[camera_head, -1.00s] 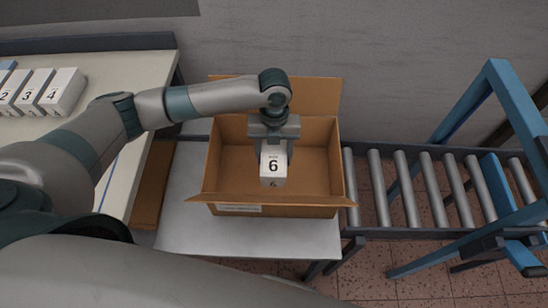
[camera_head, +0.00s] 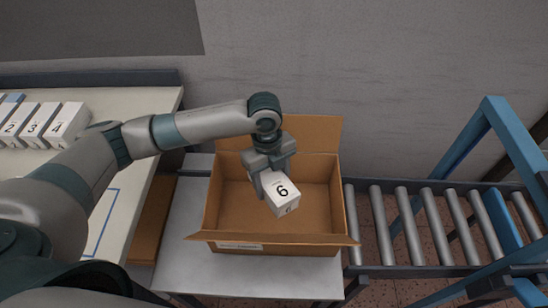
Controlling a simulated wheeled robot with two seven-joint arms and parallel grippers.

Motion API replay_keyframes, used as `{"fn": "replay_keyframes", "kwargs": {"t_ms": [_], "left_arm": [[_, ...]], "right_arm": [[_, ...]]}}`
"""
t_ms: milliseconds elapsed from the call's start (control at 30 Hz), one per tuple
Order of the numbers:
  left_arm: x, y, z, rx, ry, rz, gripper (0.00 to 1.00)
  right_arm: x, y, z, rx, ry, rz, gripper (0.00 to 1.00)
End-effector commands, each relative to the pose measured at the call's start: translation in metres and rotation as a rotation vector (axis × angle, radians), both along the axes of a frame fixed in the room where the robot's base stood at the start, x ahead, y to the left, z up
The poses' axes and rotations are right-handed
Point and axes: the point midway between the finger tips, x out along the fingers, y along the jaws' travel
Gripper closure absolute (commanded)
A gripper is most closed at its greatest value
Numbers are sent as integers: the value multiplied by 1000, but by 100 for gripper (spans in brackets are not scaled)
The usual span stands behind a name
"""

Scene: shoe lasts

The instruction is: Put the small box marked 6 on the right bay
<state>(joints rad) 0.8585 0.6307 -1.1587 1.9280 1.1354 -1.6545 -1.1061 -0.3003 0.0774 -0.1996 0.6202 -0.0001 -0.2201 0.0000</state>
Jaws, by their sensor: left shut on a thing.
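The small white box marked 6 (camera_head: 282,198) is in my left gripper (camera_head: 271,178), which is shut on it. The box is tilted, with its 6 showing on the upper face. It is held over the open cardboard carton (camera_head: 325,238), within the outline of its opening. I cannot tell its exact height above the carton floor. No marked right bay can be made out. My right gripper is not in view.
Small boxes marked 2, 3 and 4 (camera_head: 68,122) stand on the pale table (camera_head: 140,102) at the left. The carton stands on a grey surface (camera_head: 180,250). A roller conveyor (camera_head: 410,225) with a blue frame (camera_head: 480,135) lies to the right.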

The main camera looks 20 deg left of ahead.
Motion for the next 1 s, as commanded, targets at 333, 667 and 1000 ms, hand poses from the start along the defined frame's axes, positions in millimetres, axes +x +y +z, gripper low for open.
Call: {"fn": "replay_keyframes", "kwargs": {"t_ms": [333,667,1000], "left_arm": [[-6,11,44,-1,-2,578,72],[-16,21,81,-4,-2,1116,72],[-28,35,116,-3,-2,1663,72]], "right_arm": [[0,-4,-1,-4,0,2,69],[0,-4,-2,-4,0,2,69],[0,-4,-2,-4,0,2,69]]}}
